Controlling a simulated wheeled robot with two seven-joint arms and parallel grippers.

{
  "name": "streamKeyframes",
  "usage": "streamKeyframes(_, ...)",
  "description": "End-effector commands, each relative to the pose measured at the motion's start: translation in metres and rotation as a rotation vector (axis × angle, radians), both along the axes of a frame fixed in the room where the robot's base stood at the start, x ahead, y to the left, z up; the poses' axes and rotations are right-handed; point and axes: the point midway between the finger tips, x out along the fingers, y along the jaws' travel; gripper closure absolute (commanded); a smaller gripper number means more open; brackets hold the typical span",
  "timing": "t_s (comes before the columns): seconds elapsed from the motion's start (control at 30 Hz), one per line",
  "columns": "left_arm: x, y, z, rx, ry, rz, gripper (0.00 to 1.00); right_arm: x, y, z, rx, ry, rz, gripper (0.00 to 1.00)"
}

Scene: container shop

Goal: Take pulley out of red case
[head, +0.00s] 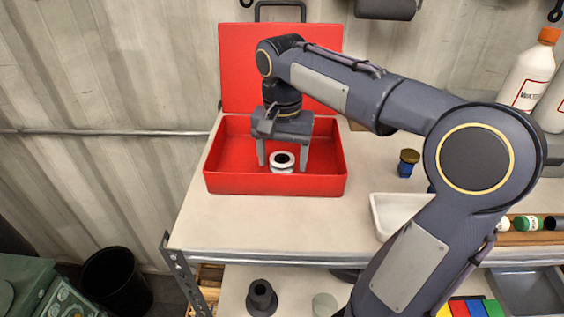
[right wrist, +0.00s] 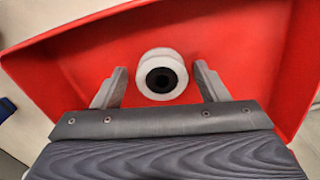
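The red case (head: 275,183) stands open on the workbench, its lid (head: 235,70) raised against the wall behind. The pulley (head: 282,170), a white ring-shaped piece with a dark centre, sits inside the case near its front wall. My right gripper (head: 283,161) reaches down into the case from above with its fingers apart. In the right wrist view the pulley (right wrist: 162,75) lies between and slightly beyond the two open fingertips (right wrist: 160,77), with a gap on both sides. The rest of the case floor looks empty. My left gripper is not in view.
Right of the case are a small blue item with a brown top (head: 408,162), a white tray (head: 388,214) partly behind my arm, and white bottles (head: 528,75). Bare bench lies in front of the case. A lower shelf holds a dark part (head: 261,298); a black bin (head: 115,283) stands left.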

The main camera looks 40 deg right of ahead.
Motion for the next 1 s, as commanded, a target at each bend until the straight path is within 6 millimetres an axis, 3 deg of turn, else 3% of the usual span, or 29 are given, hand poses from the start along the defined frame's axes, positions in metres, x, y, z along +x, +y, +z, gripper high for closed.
streamKeyframes(0.07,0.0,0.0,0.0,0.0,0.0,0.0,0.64,0.0,0.0,0.0,0.0,0.0,0.0,0.44)
streamKeyframes(0.3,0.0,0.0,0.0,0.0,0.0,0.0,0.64,0.0,0.0,0.0,0.0,0.0,0.0,0.76)
streamKeyframes(0.67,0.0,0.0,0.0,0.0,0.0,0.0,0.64,0.001,0.0,0.005,0.0,-0.003,0.001,0.76)
streamKeyframes(0.87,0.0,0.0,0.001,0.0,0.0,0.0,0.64,0.002,0.0,0.029,0.0,-0.006,0.002,0.76)
streamKeyframes(1.0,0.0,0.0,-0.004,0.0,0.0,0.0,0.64,-0.016,-0.006,0.052,0.0,-0.008,0.0,0.76)
